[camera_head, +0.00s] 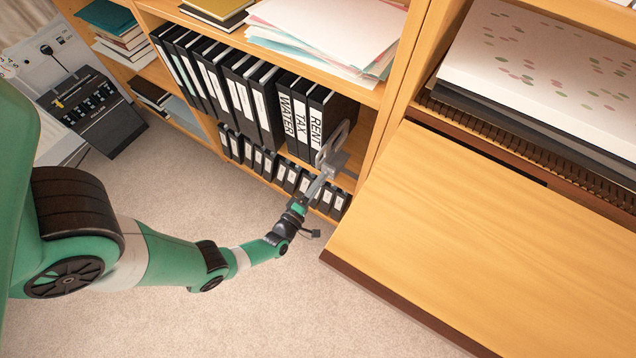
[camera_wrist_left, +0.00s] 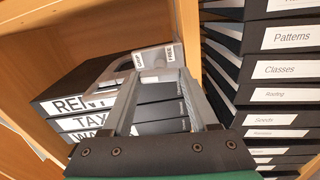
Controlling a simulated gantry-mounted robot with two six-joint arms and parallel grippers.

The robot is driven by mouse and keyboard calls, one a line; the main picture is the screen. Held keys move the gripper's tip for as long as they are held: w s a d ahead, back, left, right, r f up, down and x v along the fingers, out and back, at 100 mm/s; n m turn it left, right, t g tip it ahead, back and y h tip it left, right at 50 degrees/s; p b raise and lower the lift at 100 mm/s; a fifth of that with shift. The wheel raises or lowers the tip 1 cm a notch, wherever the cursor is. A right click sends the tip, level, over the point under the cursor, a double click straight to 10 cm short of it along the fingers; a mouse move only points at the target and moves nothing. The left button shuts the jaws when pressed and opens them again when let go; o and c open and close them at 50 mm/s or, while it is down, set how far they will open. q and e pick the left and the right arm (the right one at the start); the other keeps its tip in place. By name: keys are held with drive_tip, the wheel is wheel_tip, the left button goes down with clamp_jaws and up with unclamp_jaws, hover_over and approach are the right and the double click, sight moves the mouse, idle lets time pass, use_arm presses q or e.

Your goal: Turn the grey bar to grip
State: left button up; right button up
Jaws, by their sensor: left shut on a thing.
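My left gripper (camera_head: 322,180) reaches in from the left to the lower shelf of the bookcase. It is shut on the grey bar (camera_wrist_left: 158,76), which lies between its two fingers in the left wrist view. Around the bar is a grey metal fitting (camera_head: 334,158) with an upright loop handle (camera_head: 330,140), in front of the binders. Two small white labels on it read GRIP (camera_wrist_left: 138,62) and FREE (camera_wrist_left: 170,51). The fingers cover part of the bar, and I cannot tell exactly which label it points to. My right gripper is not in view.
Black binders (camera_head: 245,95) marked RENT, TAX and WATER stand close behind the fitting, with smaller label-fronted boxes (camera_head: 280,172) below. A wooden desk panel (camera_head: 500,230) juts out at the right. Papers (camera_head: 325,30) lie on the shelf above. Carpet (camera_head: 260,310) is clear in front.

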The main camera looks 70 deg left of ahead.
use_arm(q)
drive_tip(key=shift+n, duration=0.6)
drive_tip(key=o, duration=1.4)
drive_tip(key=shift+p+v, duration=1.2)
drive_tip(key=shift+v, duration=4.7)
